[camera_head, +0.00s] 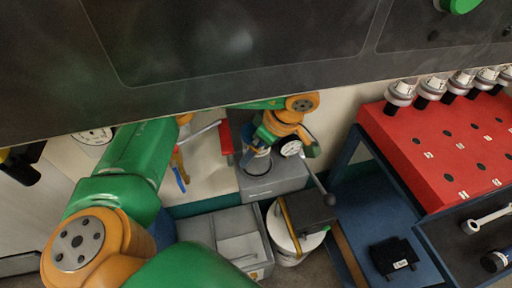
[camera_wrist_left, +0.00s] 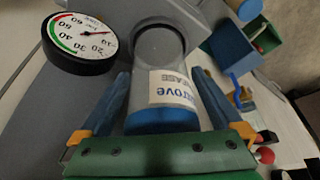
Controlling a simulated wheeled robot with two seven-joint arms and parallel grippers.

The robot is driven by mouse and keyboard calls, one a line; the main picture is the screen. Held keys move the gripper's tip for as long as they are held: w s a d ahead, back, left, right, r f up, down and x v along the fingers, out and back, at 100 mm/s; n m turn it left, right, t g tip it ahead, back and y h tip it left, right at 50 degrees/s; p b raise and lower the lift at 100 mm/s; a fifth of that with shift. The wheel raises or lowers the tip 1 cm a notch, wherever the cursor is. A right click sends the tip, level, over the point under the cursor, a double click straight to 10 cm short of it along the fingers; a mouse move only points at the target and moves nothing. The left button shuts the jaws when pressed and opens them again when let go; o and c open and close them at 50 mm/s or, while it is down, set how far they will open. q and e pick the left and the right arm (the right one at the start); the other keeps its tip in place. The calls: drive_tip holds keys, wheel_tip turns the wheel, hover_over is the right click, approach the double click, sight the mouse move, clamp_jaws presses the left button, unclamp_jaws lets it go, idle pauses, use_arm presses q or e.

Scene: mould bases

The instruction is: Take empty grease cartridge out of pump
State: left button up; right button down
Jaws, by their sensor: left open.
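The grease cartridge (camera_wrist_left: 165,98), with a white lettered label and a blue end, sits with its far end at the round mouth of the grey pump (camera_wrist_left: 112,18). Its blue end faces my left gripper (camera_wrist_left: 162,92). The gripper's blue fingers are open, one on each side of the cartridge; whether they touch it I cannot tell. In the head view the grey pump (camera_head: 270,184) stands at the centre, and my left gripper (camera_head: 257,153) is at its top, mostly covering the cartridge. My right gripper is not in view.
A pressure gauge (camera_wrist_left: 78,44) sits close beside the left finger. A lever with a black knob (camera_head: 329,199) sticks out from the pump. A white bucket (camera_head: 291,247) and grey bin (camera_head: 215,232) stand below. A red rack (camera_head: 440,150) is at right; a dark panel (camera_head: 230,45) overhangs.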

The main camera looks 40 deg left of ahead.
use_arm(q)
drive_tip(key=shift+a+f, duration=0.15)
drive_tip(key=shift+f, duration=0.05)
drive_tip(key=c, duration=1.2)
drive_tip(key=shift+r, duration=0.1)
